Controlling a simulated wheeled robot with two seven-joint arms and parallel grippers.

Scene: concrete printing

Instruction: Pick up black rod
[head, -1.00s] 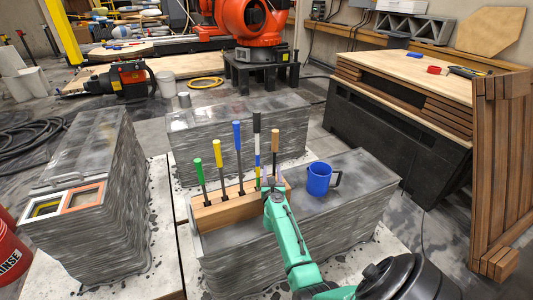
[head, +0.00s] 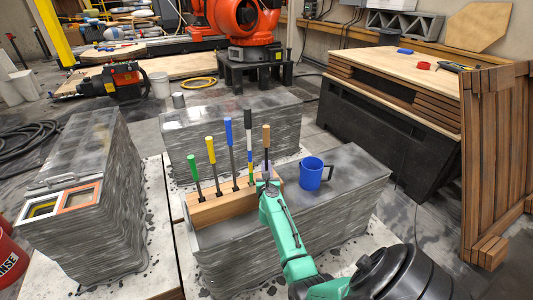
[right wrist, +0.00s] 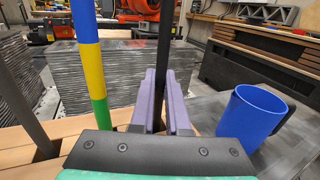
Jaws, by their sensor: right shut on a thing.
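A wooden block (head: 225,208) holds several upright rods with dark shafts. Their tops are green (head: 193,160), yellow (head: 210,148), blue (head: 228,128), black (head: 248,117) and tan (head: 266,132). The black-topped rod has coloured bands lower down. In the right wrist view a rod with blue, yellow and green bands (right wrist: 90,60) stands left of my fingers. My right gripper (head: 266,170) reaches the right end of the block. Its purple fingers (right wrist: 160,95) are shut on the dark shaft (right wrist: 163,45) of the tan-topped rod, which is still upright. My left gripper is out of view.
A blue mug (head: 311,174) stands on the grey layered concrete block (head: 345,180), right of my right gripper. Another concrete block (head: 180,135) stands behind the rods, and one with small frames (head: 80,198) stands at left. A wooden-topped bench (head: 400,65) is at back right.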

